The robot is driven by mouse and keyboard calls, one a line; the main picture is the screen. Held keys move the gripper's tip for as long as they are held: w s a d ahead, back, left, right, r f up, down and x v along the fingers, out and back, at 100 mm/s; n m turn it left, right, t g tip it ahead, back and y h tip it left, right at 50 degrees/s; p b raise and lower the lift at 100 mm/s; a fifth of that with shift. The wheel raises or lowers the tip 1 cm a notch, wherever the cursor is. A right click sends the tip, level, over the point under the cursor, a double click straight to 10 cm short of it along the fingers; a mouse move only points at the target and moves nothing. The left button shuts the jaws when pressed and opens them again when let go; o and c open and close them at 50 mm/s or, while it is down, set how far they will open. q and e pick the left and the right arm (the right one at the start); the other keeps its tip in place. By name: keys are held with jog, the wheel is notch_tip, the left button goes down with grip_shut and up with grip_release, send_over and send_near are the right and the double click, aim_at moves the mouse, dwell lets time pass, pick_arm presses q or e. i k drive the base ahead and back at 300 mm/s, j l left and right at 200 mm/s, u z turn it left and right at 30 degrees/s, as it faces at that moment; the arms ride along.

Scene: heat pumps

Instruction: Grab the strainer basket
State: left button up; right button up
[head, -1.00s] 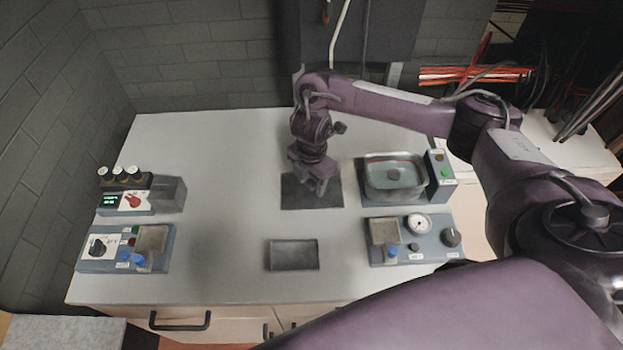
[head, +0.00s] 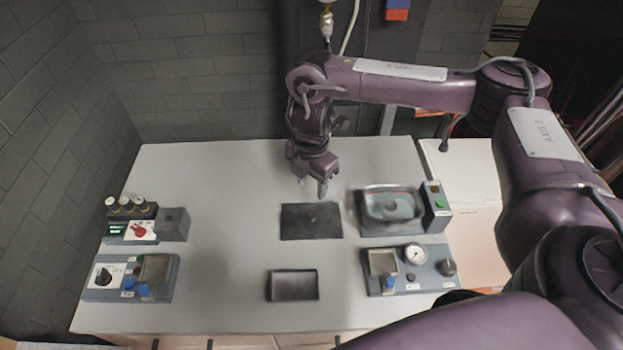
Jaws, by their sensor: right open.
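My right gripper (head: 312,188) points down over the far edge of a dark square mat (head: 295,230). Its fingers are apart and nothing shows between them. A very small dark object (head: 312,218) lies near the middle of the mat, just below the fingertips in the picture. It may be the strainer basket, but it is too small to tell. My left gripper is out of the picture.
A basin unit (head: 376,226) with a green button stands right of the mat. A gauge panel (head: 430,275) is in front of it. An empty grey tray (head: 294,285) lies nearer the front edge. Control boxes (head: 130,278) stand at the left. The centre-left tabletop is clear.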

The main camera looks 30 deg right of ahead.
aim_at(391, 206)
jog(key=k, duration=1.5)
